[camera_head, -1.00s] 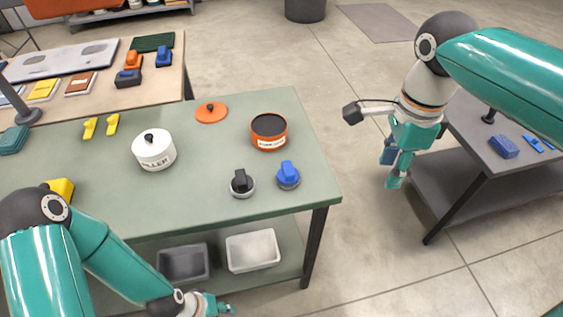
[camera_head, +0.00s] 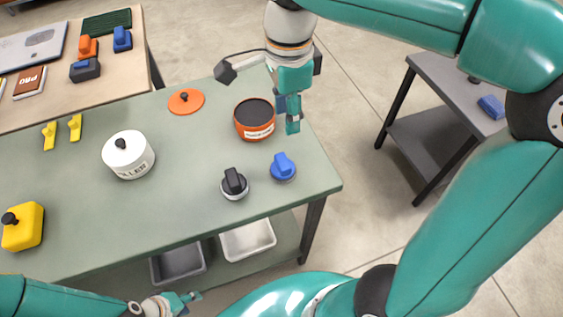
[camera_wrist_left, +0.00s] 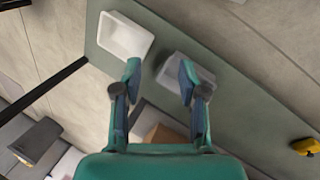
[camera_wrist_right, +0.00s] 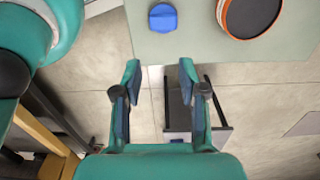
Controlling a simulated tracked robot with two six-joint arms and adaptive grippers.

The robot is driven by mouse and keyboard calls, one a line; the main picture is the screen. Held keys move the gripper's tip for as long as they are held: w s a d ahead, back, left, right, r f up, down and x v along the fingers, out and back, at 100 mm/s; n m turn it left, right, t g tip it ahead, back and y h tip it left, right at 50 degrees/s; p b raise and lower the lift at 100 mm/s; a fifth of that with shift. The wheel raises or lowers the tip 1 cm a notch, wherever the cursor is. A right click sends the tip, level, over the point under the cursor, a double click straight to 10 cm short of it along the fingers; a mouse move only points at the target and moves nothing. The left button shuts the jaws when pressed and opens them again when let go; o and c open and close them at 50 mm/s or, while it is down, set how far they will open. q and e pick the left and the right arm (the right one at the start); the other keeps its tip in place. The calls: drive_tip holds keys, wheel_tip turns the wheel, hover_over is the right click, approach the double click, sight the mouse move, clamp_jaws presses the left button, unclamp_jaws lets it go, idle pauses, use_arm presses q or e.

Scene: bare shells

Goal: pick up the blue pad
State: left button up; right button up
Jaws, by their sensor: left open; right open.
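The blue pad (camera_head: 283,168), a round disc with a blue grip on top, sits upright near the right front of the green table. It also shows at the top of the right wrist view (camera_wrist_right: 163,17), beyond the open fingers. My right gripper (camera_head: 288,115) is open and empty, behind the pad in the head view and beside the orange tin. My left gripper (camera_head: 184,299) is open and empty, low at the front of the green table; its fingers also show in the left wrist view (camera_wrist_left: 160,85).
A similar black-gripped pad (camera_head: 234,184) stands left of the blue one. The orange tin (camera_head: 254,120), white pot (camera_head: 128,155), orange lid (camera_head: 186,102) and yellow block (camera_head: 22,227) share the green table (camera_head: 185,220). A blue block (camera_head: 491,107) lies on the grey table.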

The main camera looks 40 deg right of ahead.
drive_tip(key=shift+a, duration=0.1)
use_arm(q)
drive_tip(key=o, duration=0.7)
drive_tip(key=shift+s, duration=0.1)
use_arm(e)
drive_tip(key=o, duration=0.7)
drive_tip(key=shift+a+f, duration=0.1)
use_arm(q)
drive_tip(key=shift+o, duration=0.9)
use_arm(e)
drive_tip(key=shift+o, duration=0.9)
drive_tip(key=shift+f, duration=0.3)
drive_tip(key=b, duration=0.1)
hover_over(283, 162)
drive_tip(key=f, duration=1)
drive_tip(key=shift+s+f, duration=0.15)
drive_tip(key=shift+s, duration=0.05)
use_arm(q)
drive_tip(key=shift+f, duration=0.4)
use_arm(e)
drive_tip(key=shift+w+f, duration=0.15)
drive_tip(key=shift+f, duration=1.3)
drive_tip(key=shift+w+f, duration=0.1)
drive_tip(key=shift+f, duration=1.35)
